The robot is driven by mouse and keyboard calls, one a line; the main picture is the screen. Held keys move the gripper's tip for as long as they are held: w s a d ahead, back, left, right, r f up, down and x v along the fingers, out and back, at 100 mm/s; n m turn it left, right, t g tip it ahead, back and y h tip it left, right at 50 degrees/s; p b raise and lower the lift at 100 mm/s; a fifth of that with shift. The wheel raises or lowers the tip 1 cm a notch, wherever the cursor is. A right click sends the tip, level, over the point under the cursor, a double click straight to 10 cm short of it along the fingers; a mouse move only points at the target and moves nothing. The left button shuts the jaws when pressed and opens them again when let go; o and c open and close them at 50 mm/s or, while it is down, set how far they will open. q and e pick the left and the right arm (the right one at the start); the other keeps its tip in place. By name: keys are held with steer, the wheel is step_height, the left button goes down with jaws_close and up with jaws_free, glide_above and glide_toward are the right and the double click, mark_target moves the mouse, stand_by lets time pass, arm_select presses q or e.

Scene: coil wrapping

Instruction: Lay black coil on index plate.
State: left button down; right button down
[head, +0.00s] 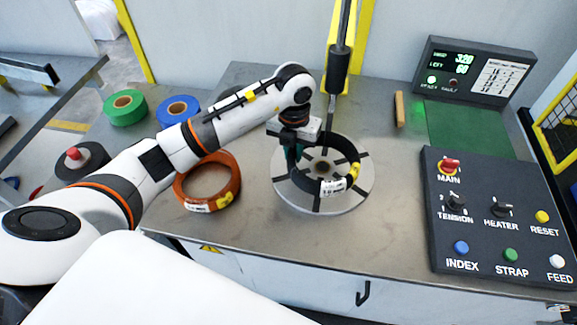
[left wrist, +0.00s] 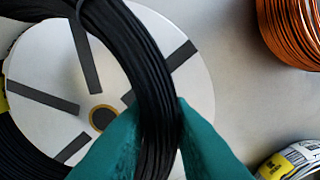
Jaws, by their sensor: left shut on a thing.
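The black coil (head: 335,184) is over the round grey index plate (head: 350,204) in the head view. It carries a white label and a yellow tag. My left gripper (head: 294,155) is shut on the coil's left side. In the left wrist view the teal fingers (left wrist: 158,135) pinch the black coil (left wrist: 152,70), with the index plate (left wrist: 195,85) and its dark radial strips behind it. Whether the coil touches the plate I cannot tell. My right gripper is not in view.
An orange coil (head: 232,186) lies left of the plate. Green (head: 125,108) and blue (head: 178,110) rolls lie further back. A dark vertical rod (head: 338,70) stands behind the plate. A control panel (head: 490,235) and a display (head: 470,72) are at the right. Bare table lies between plate and panel.

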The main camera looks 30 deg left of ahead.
arm_select(q)
steer(key=w, duration=0.1)
steer(key=w+a, duration=0.1)
steer(key=w, duration=0.1)
steer(key=shift+w+r, duration=0.1)
steer(key=shift+w, duration=0.2)
steer(key=shift+f+p, duration=0.5)
step_height(320, 180, down, 2)
steer(key=shift+f+p, duration=0.25)
steer(key=shift+p, duration=0.15)
steer(key=c, duration=1.3)
jaws_free()
steer(key=shift+s+f, duration=0.15)
steer(key=shift+c, duration=0.2)
steer(key=shift+o, duration=0.2)
